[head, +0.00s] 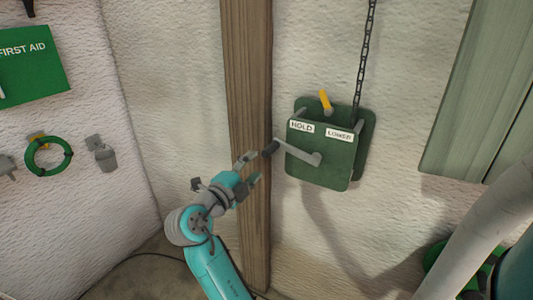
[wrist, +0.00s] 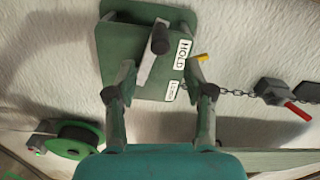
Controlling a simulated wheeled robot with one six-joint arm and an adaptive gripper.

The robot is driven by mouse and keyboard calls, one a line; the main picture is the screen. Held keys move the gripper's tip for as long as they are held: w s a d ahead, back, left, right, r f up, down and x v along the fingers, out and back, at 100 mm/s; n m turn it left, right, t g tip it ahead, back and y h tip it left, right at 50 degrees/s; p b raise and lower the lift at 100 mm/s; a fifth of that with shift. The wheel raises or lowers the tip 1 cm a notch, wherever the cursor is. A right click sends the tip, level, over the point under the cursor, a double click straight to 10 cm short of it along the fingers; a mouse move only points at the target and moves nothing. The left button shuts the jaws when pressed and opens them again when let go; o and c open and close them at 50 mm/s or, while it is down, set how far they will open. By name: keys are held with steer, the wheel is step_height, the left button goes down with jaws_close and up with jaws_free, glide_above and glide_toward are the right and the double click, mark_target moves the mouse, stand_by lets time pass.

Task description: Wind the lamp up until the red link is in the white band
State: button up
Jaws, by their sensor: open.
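The green winch box (head: 318,172) is on the wall, with HOLD (head: 301,126) and LOWER (head: 339,134) labels. Its yellow lever (head: 325,101) points up, leaning slightly left. The grey crank arm (head: 300,154) points left and ends in a dark grip (head: 271,148). The grip also shows in the wrist view (wrist: 160,38). The chain (head: 363,60) rises from the box out of the picture. My gripper (head: 252,168) is open and empty, just left of the grip and apart from it. In the wrist view the grip lies beyond the fingertips. I see no lamp or white band.
A wooden post (head: 249,90) stands behind my gripper. A dark block with a red bar (wrist: 298,111) shows by the chain in the wrist view; I cannot tell what it is. A green shutter (head: 480,100) and pale pipe (head: 480,240) are at right. A green reel (wrist: 75,140) is low.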

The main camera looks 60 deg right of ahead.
mark_target(264, 155)
steer(key=d+n, duration=0.3)
steer(key=n, duration=0.2)
steer(key=d+n, duration=0.3)
steer(key=n, duration=0.2)
steer(key=d+n, duration=0.3)
steer(key=n, duration=0.2)
steer(key=shift+w, duration=0.4)
jaws_close()
